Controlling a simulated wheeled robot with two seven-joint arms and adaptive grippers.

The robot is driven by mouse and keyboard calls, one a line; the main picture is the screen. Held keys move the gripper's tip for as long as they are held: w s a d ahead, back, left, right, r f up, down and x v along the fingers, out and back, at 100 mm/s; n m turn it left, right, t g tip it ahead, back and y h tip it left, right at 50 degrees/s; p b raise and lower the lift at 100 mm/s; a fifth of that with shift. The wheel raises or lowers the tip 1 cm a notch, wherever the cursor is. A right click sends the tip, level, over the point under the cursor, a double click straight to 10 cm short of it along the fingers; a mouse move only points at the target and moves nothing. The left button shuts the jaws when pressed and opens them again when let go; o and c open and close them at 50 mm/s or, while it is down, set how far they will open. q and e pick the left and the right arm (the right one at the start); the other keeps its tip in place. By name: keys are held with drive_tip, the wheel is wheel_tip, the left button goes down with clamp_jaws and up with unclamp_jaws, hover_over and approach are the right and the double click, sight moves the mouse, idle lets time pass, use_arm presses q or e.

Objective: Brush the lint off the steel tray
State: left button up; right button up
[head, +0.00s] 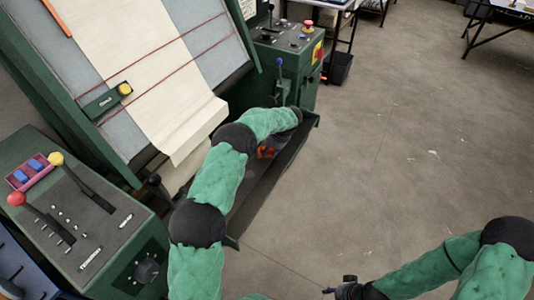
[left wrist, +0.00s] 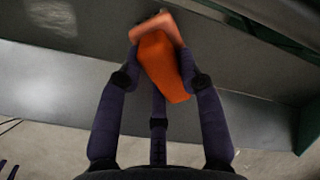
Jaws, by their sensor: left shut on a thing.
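My left gripper (left wrist: 163,62) is shut on an orange brush (left wrist: 165,75), seen in the left wrist view with the fingers on either side of it. In the head view my left arm reaches over the steel tray (head: 262,196), a long dark trough at the machine's foot, and only a bit of orange shows under the arm. The tray's grey metal (left wrist: 60,85) fills much of the left wrist view. I cannot make out lint on it. My right gripper (head: 338,287) is at the bottom edge of the head view, over the floor, away from the tray; its jaws are too small to read.
A green machine with cream cloth (head: 130,75) over its sloping bed stands at left. A control console (head: 90,220) with levers is at lower left, and a green control box (head: 285,50) is behind the tray.

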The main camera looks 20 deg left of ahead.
use_arm(q)
drive_tip(key=shift+w+d+f, duration=0.1)
drive_tip(key=shift+w+d, duration=0.05)
drive_tip(key=shift+w, duration=1.85)
drive_tip(key=shift+r, duration=0.2)
drive_tip(key=shift+s+a+f+p, duration=0.15)
drive_tip(key=shift+s+p, duration=0.25)
drive_tip(key=shift+s, duration=1.05)
drive_tip(key=shift+s+a+r+p, duration=0.1)
drive_tip(key=shift+s+p, duration=0.25)
drive_tip(key=shift+s, duration=1.05)
drive_tip(key=shift+s+f, duration=0.25)
drive_tip(key=shift+s, duration=0.8)
drive_tip(key=shift+s+a, duration=0.1)
drive_tip(key=shift+s, duration=0.85)
drive_tip(key=shift+s+a+r+p, duration=0.1)
drive_tip(key=shift+s+r+p, duration=0.1)
drive_tip(key=shift+s, duration=1.1)
drive_tip(key=shift+s+a+r+p, duration=0.1)
drive_tip(key=shift+s+p, duration=0.1)
drive_tip(key=shift+s, duration=1.1)
drive_tip(key=shift+s+a+f, duration=0.15)
drive_tip(key=shift+s, duration=1.7)
